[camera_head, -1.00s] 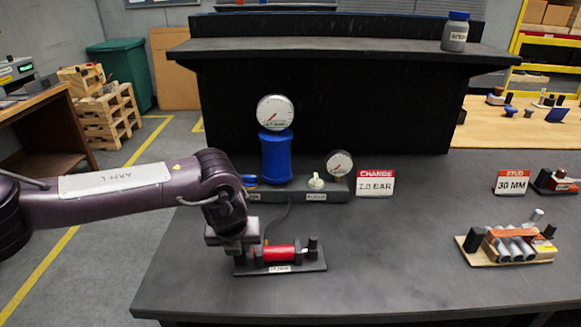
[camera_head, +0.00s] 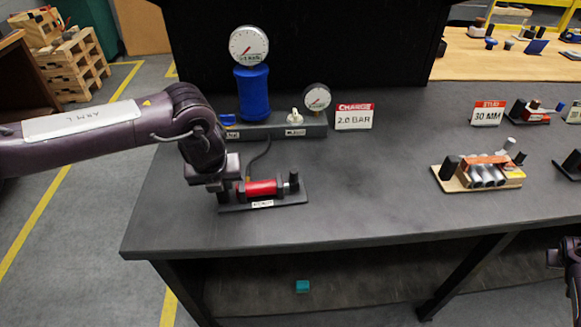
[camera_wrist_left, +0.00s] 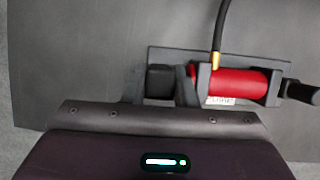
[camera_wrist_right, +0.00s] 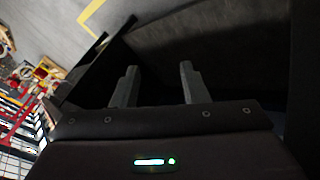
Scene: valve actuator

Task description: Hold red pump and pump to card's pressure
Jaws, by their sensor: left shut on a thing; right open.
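The red pump (camera_head: 262,188) lies on a black base on the bench, and its hose runs to the gauge block behind. My left gripper (camera_head: 215,183) is shut on the black block (camera_wrist_left: 160,82) at the pump's left end, with one finger on each side. The pump's red body (camera_wrist_left: 240,82) shows in the left wrist view. The card (camera_head: 354,117) reads CHARGE 2.0 BAR. A large gauge (camera_head: 249,46) tops the blue cylinder (camera_head: 253,92). A small gauge (camera_head: 317,97) stands beside it; its reading is too small to tell. My right gripper (camera_wrist_right: 156,85) is open and empty.
A white knob (camera_head: 295,116) and a blue lever (camera_head: 228,119) sit on the gauge block. A wooden base with metal cylinders (camera_head: 480,176) and a 30 MM card (camera_head: 487,113) are at the right. A teal cube (camera_head: 302,287) lies under the bench. The bench's middle is clear.

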